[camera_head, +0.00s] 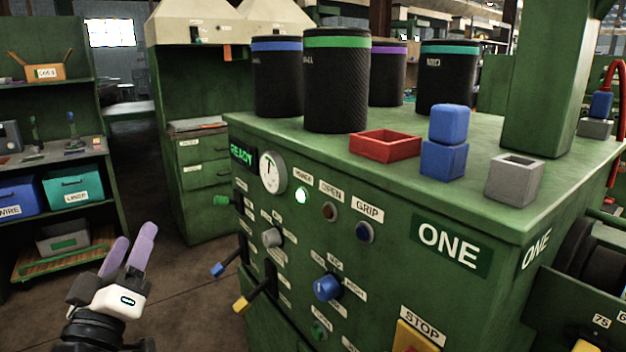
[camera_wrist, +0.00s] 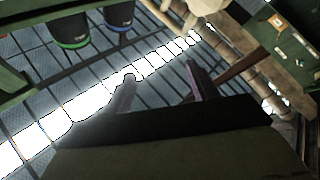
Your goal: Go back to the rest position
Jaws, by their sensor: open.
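My gripper (camera_head: 131,246) is at the lower left in the head view, in front of the green machine's left side and apart from it. Its two purple-grey fingers point up and stand apart, with nothing between them. In the wrist view the fingers (camera_wrist: 160,85) also show spread and empty, against a tilted view of the bright roof windows. The green machine (camera_head: 480,205) fills the middle and right of the head view.
Black sleeves with green (camera_head: 337,85), blue (camera_head: 278,80), teal (camera_head: 447,75) and purple (camera_head: 388,75) bands stand on the machine top. A red tray (camera_head: 385,147), two stacked blue blocks (camera_head: 445,150) and a grey hollow block (camera_head: 514,180) stand nearby. Levers (camera_head: 250,292) jut from the front. A shelf (camera_head: 60,197) stands left.

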